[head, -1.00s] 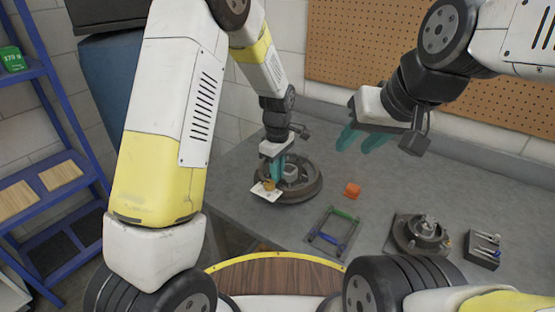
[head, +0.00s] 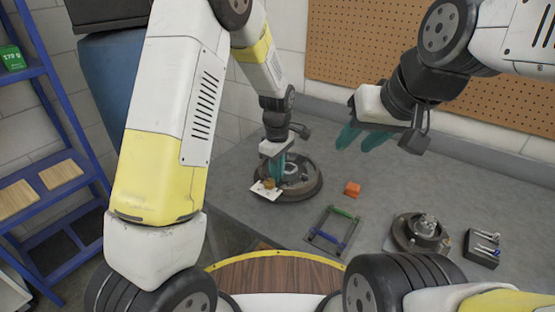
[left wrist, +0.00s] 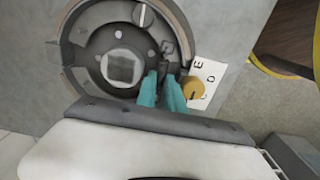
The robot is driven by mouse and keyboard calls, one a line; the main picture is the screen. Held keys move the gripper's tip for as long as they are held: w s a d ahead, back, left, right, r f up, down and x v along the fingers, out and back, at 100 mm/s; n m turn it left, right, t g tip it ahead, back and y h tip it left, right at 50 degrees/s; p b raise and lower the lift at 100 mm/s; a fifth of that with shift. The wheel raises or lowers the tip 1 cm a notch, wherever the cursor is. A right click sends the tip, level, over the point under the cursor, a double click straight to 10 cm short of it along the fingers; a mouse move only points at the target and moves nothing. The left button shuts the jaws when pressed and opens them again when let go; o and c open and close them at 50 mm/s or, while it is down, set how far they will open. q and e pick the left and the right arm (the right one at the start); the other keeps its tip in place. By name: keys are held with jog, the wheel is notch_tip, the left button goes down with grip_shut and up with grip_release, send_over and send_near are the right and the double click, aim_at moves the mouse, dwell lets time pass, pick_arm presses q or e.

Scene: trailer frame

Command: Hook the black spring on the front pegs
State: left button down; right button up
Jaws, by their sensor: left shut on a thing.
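A round brake-like assembly (head: 316,188) lies on the grey table. It also fills the upper left of the left wrist view (left wrist: 70,55). My left gripper (head: 276,178) points down at its front edge. In the left wrist view its teal fingers (left wrist: 163,82) are close together, with a small dark piece (left wrist: 168,64) at their tips. This looks like the black spring, but it is too small to tell surely. The pegs there are hard to make out. My right gripper (head: 361,138) is open and empty, above the table at the right.
A white lettered card (head: 259,192) with a yellow-brown knob (left wrist: 194,88) sits right beside the left fingers. A dark rack with green (head: 345,212) and blue springs, an orange block (head: 352,188), a hub (head: 421,231) and a black pin holder (head: 481,254) stand on the table.

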dwell(0.3)
pick_arm(q)
jog(key=c, duration=1.4)
grip_release()
jog(key=shift+f, duration=0.1)
jog(key=c, duration=0.3)
jog(key=shift+r, duration=3.5)
